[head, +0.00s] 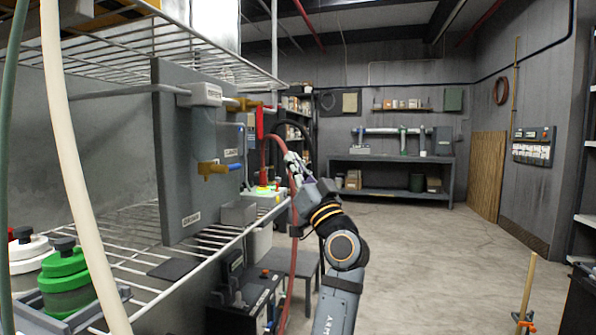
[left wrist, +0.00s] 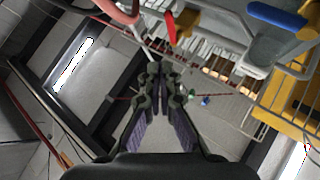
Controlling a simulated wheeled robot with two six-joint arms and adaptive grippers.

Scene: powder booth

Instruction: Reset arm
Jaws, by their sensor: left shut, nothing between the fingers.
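My left arm comes up from the bottom of the head view, right of centre. A red valve handle (left wrist: 171,54) and a blue handle (left wrist: 275,15) show beyond the fingertips. My right gripper is in neither view.
A grey panel (head: 172,150) with a yellow valve (head: 212,168) stands on a wire rack (head: 120,240) at left. Green (head: 66,275) and white (head: 28,252) containers sit at the near left. A workbench (head: 392,168) stands at the back. The floor at right is mostly clear.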

